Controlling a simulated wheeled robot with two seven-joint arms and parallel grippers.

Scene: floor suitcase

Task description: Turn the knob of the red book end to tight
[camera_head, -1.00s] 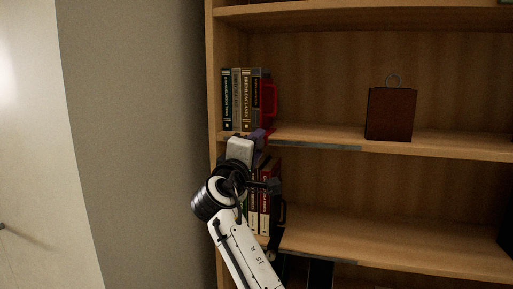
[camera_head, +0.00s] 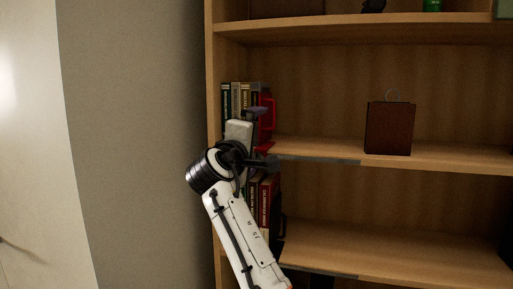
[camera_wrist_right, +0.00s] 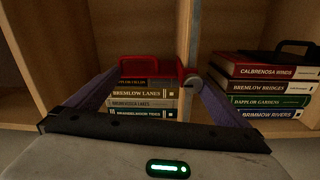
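The red book end (camera_head: 270,115) stands against the right side of the upright books on the middle shelf. In the right wrist view, which is turned sideways, the red book end (camera_wrist_right: 152,67) shows beyond my fingers. A small round grey knob (camera_wrist_right: 193,81) sits at its right end there, close to my right-hand finger; I cannot tell whether they touch. My right gripper (camera_head: 259,112) is in front of the books and book end in the head view. In the wrist view the right gripper (camera_wrist_right: 154,82) is open, its fingers wide apart with nothing clamped. My left gripper is out of view.
Several books (camera_wrist_right: 142,94) stand beside the red book end. More books (camera_head: 265,202) with a black book end are on the shelf below. A brown bag-like object (camera_head: 389,128) stands farther right on the middle shelf (camera_head: 320,153). The shelf between is clear.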

